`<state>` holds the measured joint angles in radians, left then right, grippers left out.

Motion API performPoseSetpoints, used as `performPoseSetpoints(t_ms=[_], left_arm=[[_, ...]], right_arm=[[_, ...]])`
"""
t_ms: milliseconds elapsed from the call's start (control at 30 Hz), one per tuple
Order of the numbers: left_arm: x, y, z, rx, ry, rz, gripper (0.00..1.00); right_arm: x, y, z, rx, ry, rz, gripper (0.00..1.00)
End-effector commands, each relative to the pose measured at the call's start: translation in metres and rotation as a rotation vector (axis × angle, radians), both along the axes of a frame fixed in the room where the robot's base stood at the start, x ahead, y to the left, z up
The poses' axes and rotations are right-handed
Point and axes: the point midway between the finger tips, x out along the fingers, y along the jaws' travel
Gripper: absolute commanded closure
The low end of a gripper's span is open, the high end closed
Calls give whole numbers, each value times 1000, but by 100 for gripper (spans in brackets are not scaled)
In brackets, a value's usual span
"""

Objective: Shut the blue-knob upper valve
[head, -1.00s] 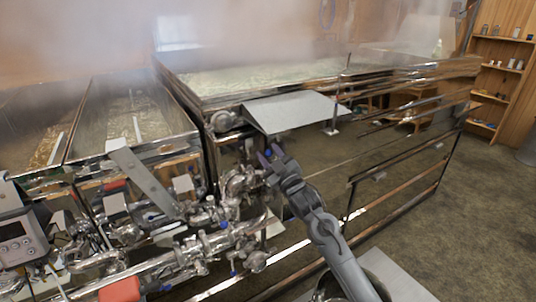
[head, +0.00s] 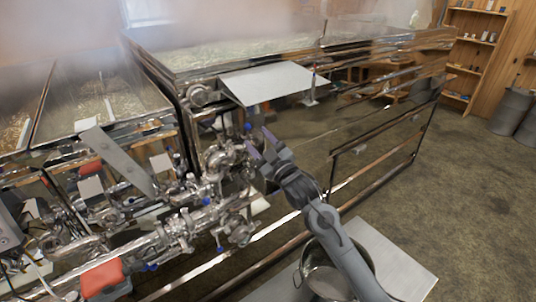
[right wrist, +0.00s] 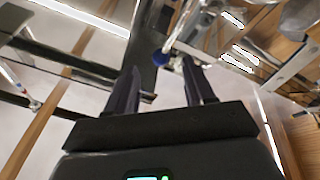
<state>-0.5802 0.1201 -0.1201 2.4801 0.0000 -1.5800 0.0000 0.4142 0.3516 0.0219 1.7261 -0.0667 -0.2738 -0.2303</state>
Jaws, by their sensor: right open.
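The upper valve's small blue knob (head: 248,126) shows on the steel piping at the near end of the large evaporator pan, under a sloping metal plate. My right gripper (head: 262,143) is just to the right of and below it in the head view, fingers pointing toward the piping. In the right wrist view a blue knob (right wrist: 160,57) appears ahead of and between the two fingertips (right wrist: 162,74). The fingers are open with nothing between them; I cannot tell that they touch the knob. My left gripper is out of view.
Dense steel pipework with lower blue knobs (head: 220,249) and a red block (head: 103,277) fills the left. The sloping plate (head: 268,82) overhangs the knob area. A steel pot (head: 328,277) stands on a low bench below my right arm. The floor at right is clear.

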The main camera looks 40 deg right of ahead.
Motion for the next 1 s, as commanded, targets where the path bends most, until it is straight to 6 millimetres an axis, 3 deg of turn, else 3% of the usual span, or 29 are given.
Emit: performPoseSetpoints(t_ms=[100,333,867,1000], left_arm=[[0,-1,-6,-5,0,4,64],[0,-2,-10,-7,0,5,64],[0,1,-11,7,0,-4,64],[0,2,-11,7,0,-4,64]], right_arm=[[-19,0,-8,0,1,0,47],[-39,-1,-13,0,2,-3,47],[-43,-1,-13,1,2,-2,47],[-44,-1,-28,1,26,-1,47]])
